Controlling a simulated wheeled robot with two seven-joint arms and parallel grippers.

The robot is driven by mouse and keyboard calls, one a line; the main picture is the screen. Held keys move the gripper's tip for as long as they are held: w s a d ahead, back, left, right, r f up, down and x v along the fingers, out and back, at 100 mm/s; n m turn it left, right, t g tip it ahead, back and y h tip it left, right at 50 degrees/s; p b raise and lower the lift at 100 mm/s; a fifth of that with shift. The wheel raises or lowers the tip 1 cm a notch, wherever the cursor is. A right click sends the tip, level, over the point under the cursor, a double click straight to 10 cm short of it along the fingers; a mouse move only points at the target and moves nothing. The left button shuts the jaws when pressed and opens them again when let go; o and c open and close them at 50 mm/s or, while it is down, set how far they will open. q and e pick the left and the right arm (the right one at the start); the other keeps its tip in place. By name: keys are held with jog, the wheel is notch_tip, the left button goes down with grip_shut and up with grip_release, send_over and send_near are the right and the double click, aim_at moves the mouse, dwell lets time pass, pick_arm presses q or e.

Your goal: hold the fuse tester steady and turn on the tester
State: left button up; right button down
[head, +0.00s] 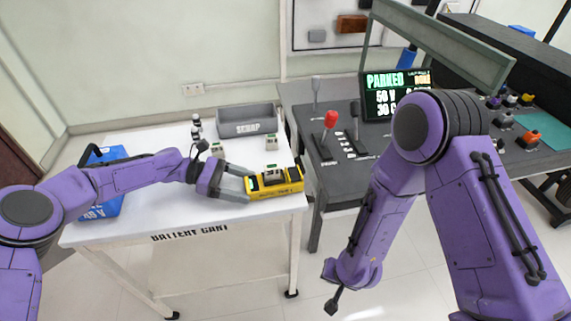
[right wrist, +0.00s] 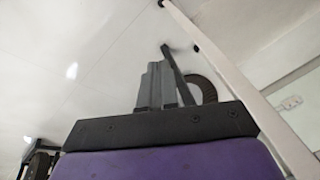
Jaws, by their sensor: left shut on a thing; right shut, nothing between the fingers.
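The yellow fuse tester (head: 292,188), with a dark top, sits at the right front corner of the white battery cart (head: 150,215). My left gripper (head: 250,186) reaches in from the left and is shut on the tester's left end, one grey finger on the far side and one on the near side. The tester's switch is too small to make out. My right gripper shows in the right wrist view (right wrist: 158,85), shut and empty over the floor. In the head view my right arm hangs to the right of the cart, well apart from the tester.
A grey scrap bin (head: 248,121), small pale green-marked blocks (head: 271,143) and a blue container (head: 105,206) are on the cart. A grey console (head: 345,180) with a red-knobbed lever (head: 331,119) and a display (head: 382,104) stands to the right. Floor before it is clear.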

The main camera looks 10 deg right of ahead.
jog(key=w+a+r+n, duration=0.1)
jog(key=w+a+r, duration=0.2)
jog(key=r, duration=0.3)
jog(key=w+a+r+n+g+y, duration=0.1)
jog(key=w+a+r, duration=0.3)
jog(key=r, duration=0.2)
jog(key=w+a+r+n+y, duration=0.1)
jog(key=w+a+r, duration=0.2)
jog(key=r, duration=0.3)
jog(key=shift+w+a+r, duration=0.3)
jog(key=shift+w+r, duration=0.1)
jog(key=shift+w, duration=0.15)
jog(key=shift+n, duration=0.8)
jog(key=r, duration=0.2)
jog(key=w+r, duration=0.1)
jog(key=r, duration=0.1)
jog(key=w+r, duration=0.1)
jog(key=r, duration=0.1)
notch_tip(320, 180, up, 14)
jog(key=n+t+h, duration=0.2)
jog(key=h, duration=0.1)
send_over(293, 171)
jog(key=s, duration=0.4)
jog(key=shift+w+f, duration=0.15)
jog(key=shift+w, duration=0.05)
